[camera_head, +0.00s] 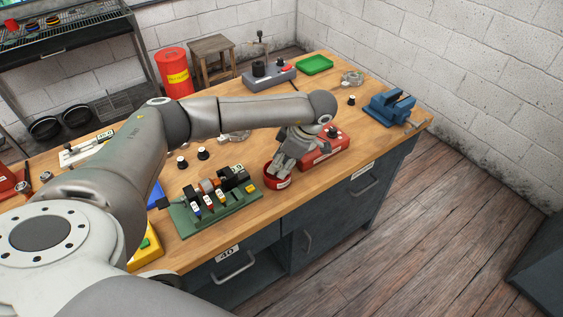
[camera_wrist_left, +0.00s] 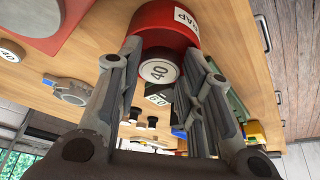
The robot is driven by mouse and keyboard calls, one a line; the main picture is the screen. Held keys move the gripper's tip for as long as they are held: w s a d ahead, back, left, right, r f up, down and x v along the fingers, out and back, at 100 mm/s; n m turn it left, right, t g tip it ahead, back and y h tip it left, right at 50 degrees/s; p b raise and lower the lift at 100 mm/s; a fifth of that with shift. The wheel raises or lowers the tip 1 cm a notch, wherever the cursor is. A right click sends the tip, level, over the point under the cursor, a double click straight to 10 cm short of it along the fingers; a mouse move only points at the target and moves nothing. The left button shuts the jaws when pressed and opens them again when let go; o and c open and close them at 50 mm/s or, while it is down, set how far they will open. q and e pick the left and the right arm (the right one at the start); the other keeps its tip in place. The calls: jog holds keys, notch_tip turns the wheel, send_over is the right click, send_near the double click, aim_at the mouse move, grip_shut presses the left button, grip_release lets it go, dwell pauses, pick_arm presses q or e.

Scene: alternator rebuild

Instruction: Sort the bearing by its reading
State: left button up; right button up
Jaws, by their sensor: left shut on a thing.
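My left gripper (camera_head: 281,167) reaches down over a small round red bin (camera_head: 271,182) near the front edge of the bench. The red bin (camera_wrist_left: 152,17) is right beyond the fingertips, with a white label partly reading "AP". I cannot tell whether the bearing touches the bin. In the head view the bearing is hidden by the gripper. My right gripper is out of view.
A red box device (camera_head: 326,152) stands close to the right of the bin. A green fixture (camera_head: 216,213) with parts stands to the left. A blue vise (camera_head: 390,106), a green tray (camera_head: 315,64) and a grey device (camera_head: 268,77) are farther back. Small black-topped parts (camera_head: 203,154) stand mid-bench.

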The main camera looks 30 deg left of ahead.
pick_arm(q)
jog(key=shift+f, duration=0.1)
jog(key=o, duration=1.1)
jog(key=shift+c, duration=0.3)
jog(key=c, duration=0.3)
jog(key=shift+r, duration=0.2)
